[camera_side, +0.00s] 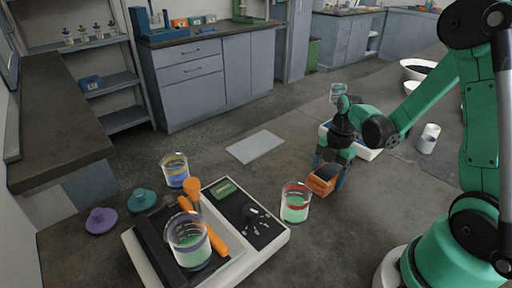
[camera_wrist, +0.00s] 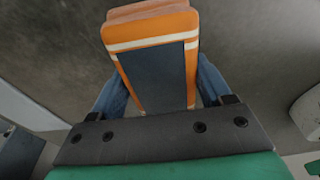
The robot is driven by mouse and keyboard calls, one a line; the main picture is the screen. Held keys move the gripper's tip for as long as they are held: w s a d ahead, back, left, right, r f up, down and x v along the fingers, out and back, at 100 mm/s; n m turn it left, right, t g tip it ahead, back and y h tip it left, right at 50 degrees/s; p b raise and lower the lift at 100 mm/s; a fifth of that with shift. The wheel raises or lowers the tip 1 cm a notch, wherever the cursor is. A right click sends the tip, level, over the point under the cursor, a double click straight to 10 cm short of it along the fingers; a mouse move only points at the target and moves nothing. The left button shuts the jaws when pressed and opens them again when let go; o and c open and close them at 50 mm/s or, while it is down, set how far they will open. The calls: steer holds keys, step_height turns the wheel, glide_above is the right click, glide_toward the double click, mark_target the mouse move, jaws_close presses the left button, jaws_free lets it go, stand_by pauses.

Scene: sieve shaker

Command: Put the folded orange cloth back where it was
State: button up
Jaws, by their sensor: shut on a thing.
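The folded orange cloth (camera_side: 322,181) has pale stripes along its edges. In the wrist view the orange cloth (camera_wrist: 150,30) shows a dark panel on its near face and lies between the two blue fingers. My gripper (camera_side: 330,177) is shut on it, pointing down over the dark table. The cloth is at or just above the tabletop; I cannot tell if it touches. My gripper in the wrist view (camera_wrist: 158,95) has one finger on each side of the cloth.
A red-banded beaker (camera_side: 296,204) stands just left of the cloth. The shaker device (camera_side: 262,226), a purple-banded beaker (camera_side: 188,242) and a yellow-banded beaker (camera_side: 175,170) are farther left. A grey plate (camera_side: 256,147) lies behind left. A white tray (camera_side: 367,153) and white cup (camera_side: 428,139) are right.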

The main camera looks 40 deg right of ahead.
mark_target(333, 168)
steer(key=o, duration=1.2)
steer(key=shift+r, duration=0.1)
step_height(333, 168, up, 12)
steer(key=d, duration=0.2)
steer(key=shift+s+a+r+m+t+h, duration=0.1)
steer(key=shift+a+r+m+t+h, duration=0.2)
steer(key=shift+a+m+t, duration=1.6)
steer(key=shift+w+a+r+m+t+h, duration=0.15)
steer(key=shift+a+m+t+h, duration=0.25)
steer(key=shift+a+m, duration=2.85)
steer(key=shift+s+a+r+m+t+h, duration=0.2)
steer(key=shift+a+m+t, duration=1.1)
steer(key=shift+m, duration=2.55)
